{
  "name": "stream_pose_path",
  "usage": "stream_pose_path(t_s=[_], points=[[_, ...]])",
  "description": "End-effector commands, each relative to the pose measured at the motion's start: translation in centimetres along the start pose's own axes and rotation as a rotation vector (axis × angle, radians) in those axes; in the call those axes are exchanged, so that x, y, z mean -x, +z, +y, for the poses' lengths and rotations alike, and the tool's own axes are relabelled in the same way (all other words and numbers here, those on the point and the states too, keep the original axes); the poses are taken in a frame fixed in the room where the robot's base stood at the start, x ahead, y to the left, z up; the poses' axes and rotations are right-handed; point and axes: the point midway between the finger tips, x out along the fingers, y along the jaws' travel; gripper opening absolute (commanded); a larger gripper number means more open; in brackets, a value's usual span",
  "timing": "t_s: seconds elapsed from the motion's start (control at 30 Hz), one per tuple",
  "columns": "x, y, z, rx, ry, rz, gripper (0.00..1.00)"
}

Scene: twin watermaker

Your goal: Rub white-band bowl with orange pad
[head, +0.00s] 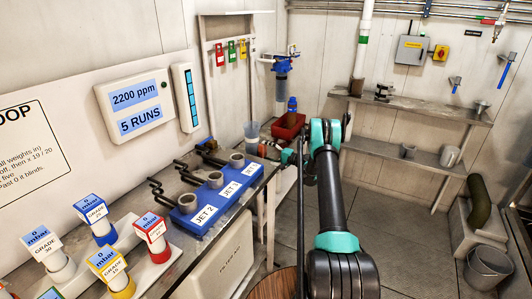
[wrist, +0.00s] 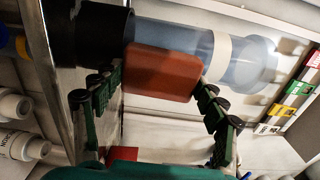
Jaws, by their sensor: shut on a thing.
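The white-band bowl (wrist: 185,38) is a clear bluish cylinder with a white ring and a flared rim, seated in a black base (wrist: 92,35). It lies across the top of the wrist view because that view is turned. In the head view a translucent bowl (head: 251,129) stands at the bench's far end. The orange pad (wrist: 162,72) is a rounded orange-brown block. My gripper (wrist: 160,82) is shut on it, one green-and-black finger at each side. The pad overlaps the bowl's side below the white ring; I cannot tell whether they touch.
A red bin (head: 288,126) stands just beyond the bench end. A blue jet block (head: 212,196) and several gauge cubes (head: 104,262) occupy the bench nearer me. A blue filter housing (head: 281,66) hangs behind. Colored tags (wrist: 299,88) hang near the bowl's rim.

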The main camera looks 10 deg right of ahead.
Motion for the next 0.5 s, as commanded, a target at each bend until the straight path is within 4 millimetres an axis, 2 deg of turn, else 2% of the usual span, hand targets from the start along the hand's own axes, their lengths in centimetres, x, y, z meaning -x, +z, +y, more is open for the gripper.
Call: stream_pose_path(t_s=[0.3,0.5], points=[[-0.2,2.6,0.1,0.000,0.000,-0.002,0.49],[-0.2,3.5,0.1,0.000,0.000,-0.001,0.49]])
